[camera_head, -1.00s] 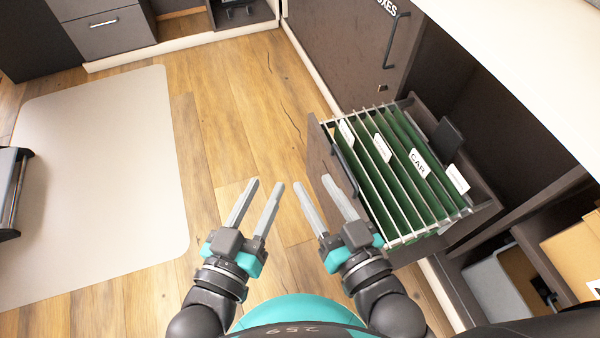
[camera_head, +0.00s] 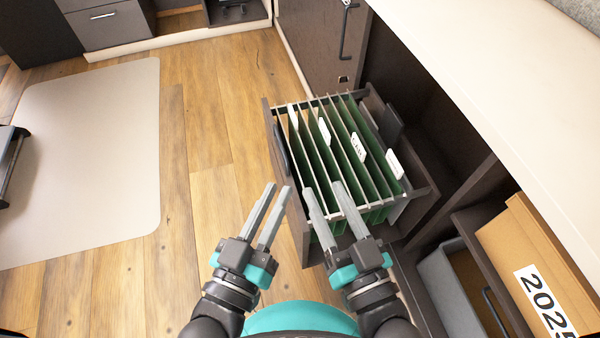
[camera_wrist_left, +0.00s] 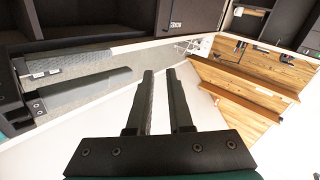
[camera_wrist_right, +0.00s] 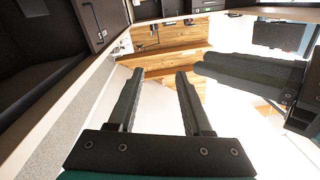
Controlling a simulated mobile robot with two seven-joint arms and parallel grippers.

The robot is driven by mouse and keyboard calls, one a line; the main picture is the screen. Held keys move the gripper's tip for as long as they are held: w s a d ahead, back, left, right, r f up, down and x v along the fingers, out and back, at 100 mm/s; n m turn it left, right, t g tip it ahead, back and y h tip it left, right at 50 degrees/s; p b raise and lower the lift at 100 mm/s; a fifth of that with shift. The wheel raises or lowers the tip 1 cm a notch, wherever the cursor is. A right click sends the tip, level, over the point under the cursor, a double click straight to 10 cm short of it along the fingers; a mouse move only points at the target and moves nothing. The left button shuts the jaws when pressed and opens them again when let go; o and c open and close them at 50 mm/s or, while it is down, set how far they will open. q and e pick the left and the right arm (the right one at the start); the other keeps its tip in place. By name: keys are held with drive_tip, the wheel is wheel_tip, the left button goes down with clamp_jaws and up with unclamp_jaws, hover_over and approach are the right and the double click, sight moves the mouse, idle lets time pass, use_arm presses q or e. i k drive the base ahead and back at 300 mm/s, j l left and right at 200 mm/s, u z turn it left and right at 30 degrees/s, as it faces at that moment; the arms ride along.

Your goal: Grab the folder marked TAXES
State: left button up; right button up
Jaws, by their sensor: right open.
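Green hanging folders (camera_head: 345,125) stand in an open dark drawer (camera_head: 298,225) right of centre in the head view. Several white tabs stick up from them. One tab (camera_head: 358,147) appears to read CAR; the writing on the others is too small or angled to read, so I cannot tell which folder is TAXES. My right gripper (camera_head: 322,188) is open and empty, and its fingers overlap the near end of the drawer in the picture. My left gripper (camera_head: 277,188) is open and empty, left of the drawer, over the floor. Neither wrist view shows the folders.
A pale countertop (camera_head: 500,80) runs along the right above the cabinet. A tan box marked 2025 (camera_head: 520,250) and a grey bin (camera_head: 450,280) sit at the lower right.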

sight(302, 175)
drive_tip(key=i+j+z, duration=0.15)
drive_tip(key=j+z, duration=0.2)
drive_tip(key=z, duration=0.15)
drive_tip(key=i+j+z, duration=0.1)
drive_tip(key=j+z, duration=0.7)
drive_tip(key=z, duration=0.15)
drive_tip(key=i+j+z, duration=0.15)
drive_tip(key=j+z, duration=0.2)
